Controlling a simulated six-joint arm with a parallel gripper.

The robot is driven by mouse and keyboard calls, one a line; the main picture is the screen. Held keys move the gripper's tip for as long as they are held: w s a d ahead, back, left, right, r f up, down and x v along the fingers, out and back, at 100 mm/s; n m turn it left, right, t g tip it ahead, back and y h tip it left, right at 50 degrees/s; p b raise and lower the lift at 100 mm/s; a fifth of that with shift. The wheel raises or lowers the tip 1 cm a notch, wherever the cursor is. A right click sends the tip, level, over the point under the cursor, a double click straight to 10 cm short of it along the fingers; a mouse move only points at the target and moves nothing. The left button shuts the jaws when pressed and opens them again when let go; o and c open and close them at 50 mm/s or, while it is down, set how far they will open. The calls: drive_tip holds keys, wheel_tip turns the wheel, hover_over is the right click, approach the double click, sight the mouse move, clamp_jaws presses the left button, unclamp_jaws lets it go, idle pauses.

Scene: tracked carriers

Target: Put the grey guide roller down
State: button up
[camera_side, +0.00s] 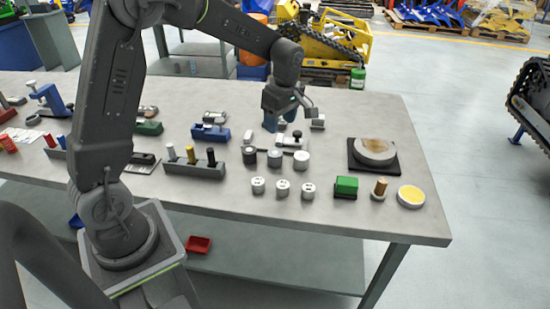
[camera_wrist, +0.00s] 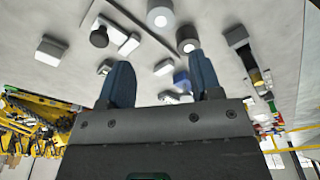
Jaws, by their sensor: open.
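My gripper (camera_side: 281,120) is over the back middle of the table, its blue fingers pointing down. In the wrist view the two fingers (camera_wrist: 160,62) stand wide apart with nothing gripped between them. Dark grey rollers with light tops stand in a row on the table in front of my gripper: a left one (camera_side: 249,155), a middle one (camera_side: 274,158) and a right one (camera_side: 301,160). Two round-topped cylinders show beyond the fingertips in the wrist view, one pale (camera_wrist: 160,15) and one dark-sided (camera_wrist: 188,39). I cannot tell which is the guide roller.
White cylinders (camera_side: 283,188) stand nearer the front. A black-knobbed grey piece (camera_side: 292,139) is close to my gripper. To the right are a dark square base with a round disc (camera_side: 375,151), a green block (camera_side: 346,187) and a yellow-topped disc (camera_side: 411,196). The back right tabletop is clear.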

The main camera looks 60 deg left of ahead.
sight(275, 153)
drive_tip(key=f, duration=0.4)
drive_tip(key=a+f, duration=0.1)
drive_tip(key=f, duration=0.7)
drive_tip(key=shift+s+a+f, duration=0.2)
drive_tip(key=shift+a+f, duration=0.15)
drive_tip(key=shift+c, duration=0.3)
drive_tip(key=c, duration=0.8)
drive_tip(key=shift+r, duration=0.1)
drive_tip(key=shift+c, duration=0.2)
